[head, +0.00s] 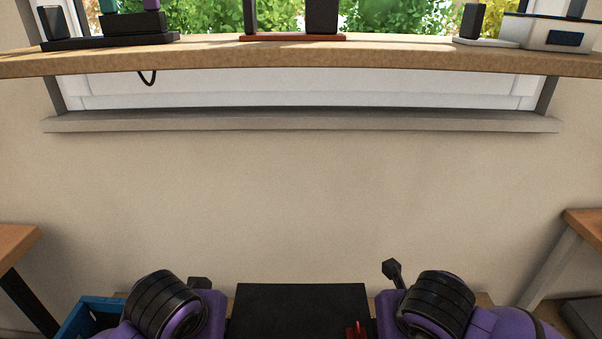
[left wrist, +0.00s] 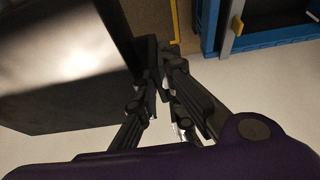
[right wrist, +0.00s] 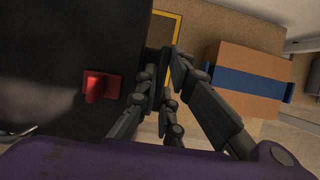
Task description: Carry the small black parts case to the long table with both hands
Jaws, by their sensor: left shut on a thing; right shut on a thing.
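The small black parts case (head: 300,305) is at the bottom middle of the head view, between my two arms. Its top looks flat and roughly level. It fills the left of the left wrist view (left wrist: 50,105) and of the right wrist view (right wrist: 60,50). A red part (right wrist: 102,86) shows on its face. My left gripper (left wrist: 160,62) is shut on a dark part at the case's side. My right gripper (right wrist: 165,68) is shut on a dark part at the opposite side. The exact grip points are partly hidden by the fingers.
A long wooden shelf or tabletop (head: 300,62) crosses ahead by the window, bearing several devices. Wooden tables stand at left (head: 15,243) and right (head: 585,222). A blue crate (head: 90,315) is low left. A brown box with a blue band (right wrist: 245,85) lies below right.

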